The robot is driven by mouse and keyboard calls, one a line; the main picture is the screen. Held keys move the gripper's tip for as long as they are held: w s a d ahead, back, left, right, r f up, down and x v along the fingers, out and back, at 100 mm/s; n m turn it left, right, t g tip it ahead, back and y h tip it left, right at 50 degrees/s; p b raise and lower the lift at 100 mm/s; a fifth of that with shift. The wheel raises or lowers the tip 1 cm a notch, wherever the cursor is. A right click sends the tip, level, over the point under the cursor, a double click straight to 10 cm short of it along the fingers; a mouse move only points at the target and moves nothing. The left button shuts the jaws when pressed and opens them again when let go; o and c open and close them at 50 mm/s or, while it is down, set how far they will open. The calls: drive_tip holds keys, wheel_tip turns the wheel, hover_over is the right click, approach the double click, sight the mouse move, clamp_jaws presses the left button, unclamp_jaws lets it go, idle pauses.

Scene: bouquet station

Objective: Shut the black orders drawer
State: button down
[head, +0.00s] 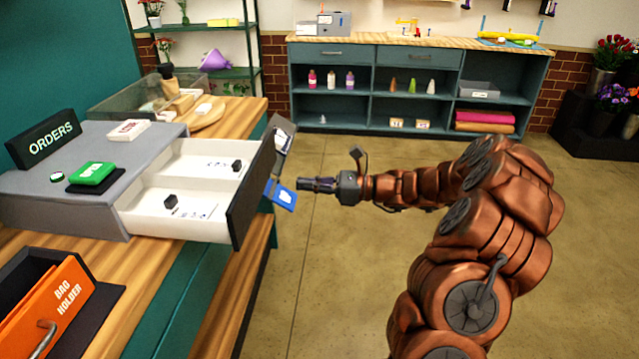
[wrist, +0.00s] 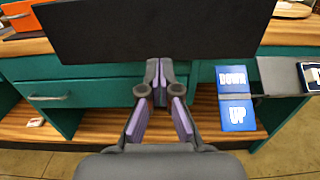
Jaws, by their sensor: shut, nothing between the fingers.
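The black orders drawer (head: 253,187) has a black front and a white inside, and it stands pulled out to the right from the grey cabinet (head: 40,200) on the counter. Several small black items and printed labels lie in its white compartments. In the wrist view its black front (wrist: 155,30) fills the upper middle. My gripper (head: 303,184) is shut and empty, to the right of the drawer front and pointing at it. In the wrist view my fingertips (wrist: 160,75) are together near the front's lower edge. I cannot tell whether they touch it.
A black ORDERS sign (head: 44,138), a green card box (head: 93,173) and a white box (head: 128,131) sit on the cabinet. An orange bag holder (head: 60,300) stands at lower left. A blue UP/DOWN panel (wrist: 235,97) is right of my fingers. The floor (head: 330,270) is clear.

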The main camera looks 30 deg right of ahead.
sight(261, 181)
drive_tip(key=p+x, duration=0.1)
drive_tip(key=x, duration=0.7)
drive_tip(key=shift+a, duration=0.2)
drive_tip(key=shift+w, duration=0.1)
